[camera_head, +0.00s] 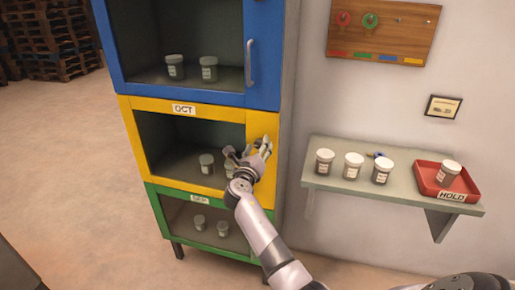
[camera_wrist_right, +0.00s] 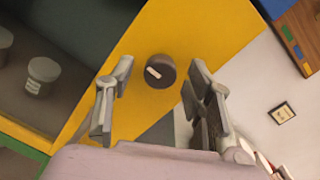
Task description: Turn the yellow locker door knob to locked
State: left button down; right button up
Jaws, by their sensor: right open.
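The yellow locker door (camera_head: 186,186) is the middle one of three stacked doors, labelled OCT, with a see-through pane. Its knob (camera_wrist_right: 160,71) is dark and round with a white mark, and sits on the yellow frame in the right wrist view. The mark lies at a slant in that picture. My right gripper (camera_head: 257,148) is at the right side of the yellow door, and it hides the knob in the head view. In the right wrist view its fingers (camera_wrist_right: 158,92) are open, with the knob beyond and between them, apart from both. My left gripper is not in view.
A blue door (camera_head: 196,93) with a handle is above and a green door (camera_head: 215,242) below; jars stand inside. To the right, a wall shelf (camera_head: 400,189) holds several jars and a red HOLD tray (camera_head: 428,184). A wooden key board (camera_head: 383,45) hangs above.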

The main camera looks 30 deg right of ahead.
jog(key=shift+c, duration=0.4)
grip_shut()
